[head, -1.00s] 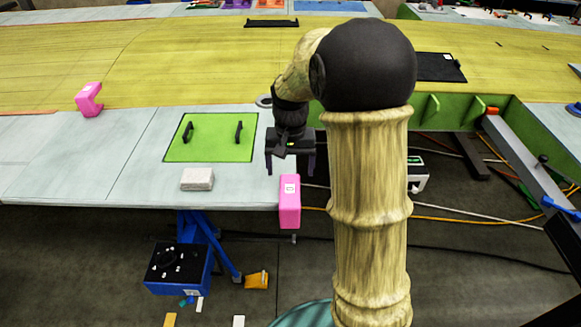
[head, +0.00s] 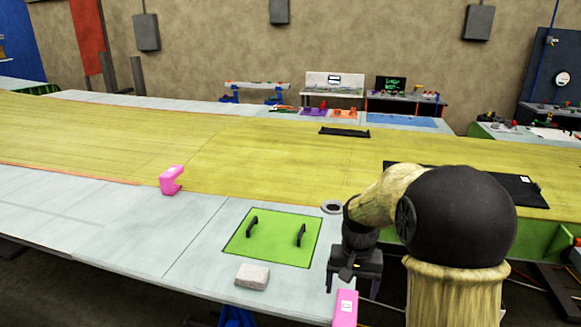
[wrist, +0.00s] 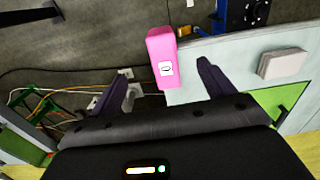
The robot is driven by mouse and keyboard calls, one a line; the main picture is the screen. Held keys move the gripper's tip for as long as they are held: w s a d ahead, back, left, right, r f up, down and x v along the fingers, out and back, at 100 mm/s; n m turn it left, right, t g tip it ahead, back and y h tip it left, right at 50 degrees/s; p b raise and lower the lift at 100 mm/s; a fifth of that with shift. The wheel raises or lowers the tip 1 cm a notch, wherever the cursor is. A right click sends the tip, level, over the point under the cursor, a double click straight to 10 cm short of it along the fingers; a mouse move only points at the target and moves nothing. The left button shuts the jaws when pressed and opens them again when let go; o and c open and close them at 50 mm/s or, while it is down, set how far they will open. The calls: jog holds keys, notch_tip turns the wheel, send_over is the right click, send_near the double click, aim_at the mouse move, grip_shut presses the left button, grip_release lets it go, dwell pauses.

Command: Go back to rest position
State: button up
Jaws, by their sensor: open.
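My gripper (head: 353,285) hangs at the front edge of the grey jig surface in the head view, fingers pointing down. In the wrist view my gripper (wrist: 158,88) shows two dark fingers spread wide with nothing between them. A pink block (head: 345,308) with a white label sits at the table edge just below and in front of the gripper, apart from it. The same pink block (wrist: 163,58) shows beyond the fingertips in the wrist view. My arm hides part of the wing and the area to the right.
A green panel (head: 272,252) with two black handles lies left of the gripper, with a pale block (head: 252,276) in front. Another pink bracket (head: 171,180) stands by the yellow wing skin (head: 235,150). A black plate (head: 345,132) lies farther back. Cables run over the floor.

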jog(key=s+a+f+n+t+b, duration=0.1)
jog(key=s+f, duration=0.1)
jog(key=s, duration=0.5)
jog(key=s+a+f+n+t+b, duration=0.1)
jog(key=s+f+n, duration=0.1)
jog(key=s, duration=0.4)
jog(key=shift+s+f+t, duration=0.4)
jog(key=shift+f, duration=0.05)
